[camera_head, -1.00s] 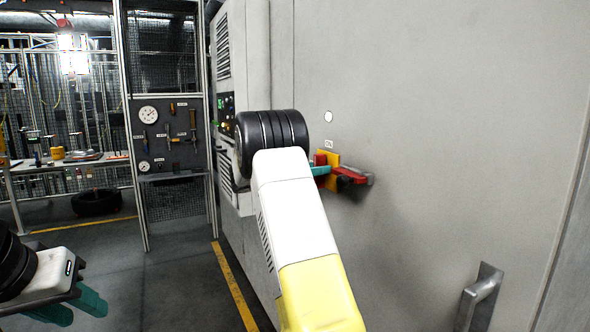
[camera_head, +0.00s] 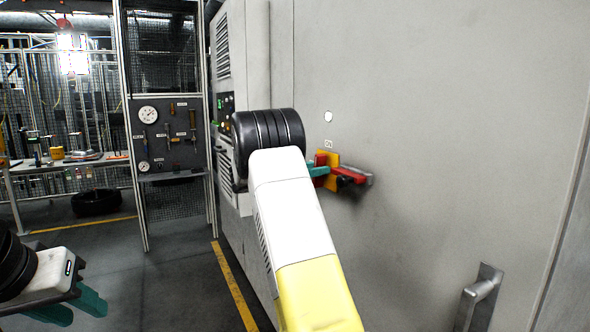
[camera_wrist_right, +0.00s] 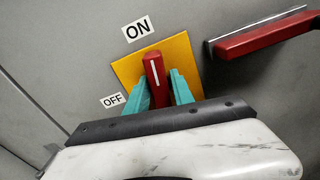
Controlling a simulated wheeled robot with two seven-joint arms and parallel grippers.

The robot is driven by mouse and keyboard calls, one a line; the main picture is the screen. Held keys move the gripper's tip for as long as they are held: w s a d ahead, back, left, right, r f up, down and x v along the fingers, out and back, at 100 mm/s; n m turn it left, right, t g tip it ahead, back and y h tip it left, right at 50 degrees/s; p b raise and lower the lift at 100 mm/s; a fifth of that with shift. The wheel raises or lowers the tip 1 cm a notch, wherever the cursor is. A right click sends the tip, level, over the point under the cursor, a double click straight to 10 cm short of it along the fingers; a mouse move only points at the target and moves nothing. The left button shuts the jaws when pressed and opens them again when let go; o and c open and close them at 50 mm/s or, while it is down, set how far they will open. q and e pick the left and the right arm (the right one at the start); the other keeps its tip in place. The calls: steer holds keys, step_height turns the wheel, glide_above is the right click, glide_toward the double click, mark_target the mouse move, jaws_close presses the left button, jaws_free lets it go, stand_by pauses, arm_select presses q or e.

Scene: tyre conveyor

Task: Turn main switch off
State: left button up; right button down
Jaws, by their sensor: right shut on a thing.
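The main switch has a yellow plate (camera_wrist_right: 187,54) and a red knob (camera_wrist_right: 155,79) with a white line. In the right wrist view the knob points up, near the ON label (camera_wrist_right: 138,29); the OFF label (camera_wrist_right: 112,100) is lower left. My right gripper (camera_wrist_right: 160,85) is shut on the red knob with its teal fingers at either side. In the head view the right gripper (camera_head: 317,170) reaches the yellow and red switch (camera_head: 321,159) on the grey cabinet, its wrist hiding part of it. My left gripper (camera_head: 78,306) is open and empty at lower left.
A red lever handle (camera_wrist_right: 262,34) is beside the switch plate. A metal door handle (camera_head: 482,294) juts out from the cabinet (camera_head: 440,120) at lower right. The floor at left is open.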

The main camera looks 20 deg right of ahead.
steer(key=m, duration=0.3)
steer(key=shift+s+m, duration=0.15)
steer(key=shift+m, duration=0.15)
steer(key=m, duration=0.4)
steer(key=shift+s+f+m, duration=0.2)
steer(key=shift+m, duration=0.1)
steer(key=m, duration=0.4)
steer(key=shift+f, duration=0.2)
steer(key=shift+s+f+m, duration=0.1)
steer(key=shift+f+m, duration=0.05)
steer(key=shift+m, duration=1.65)
steer(key=c, duration=1.3)
jaws_free()
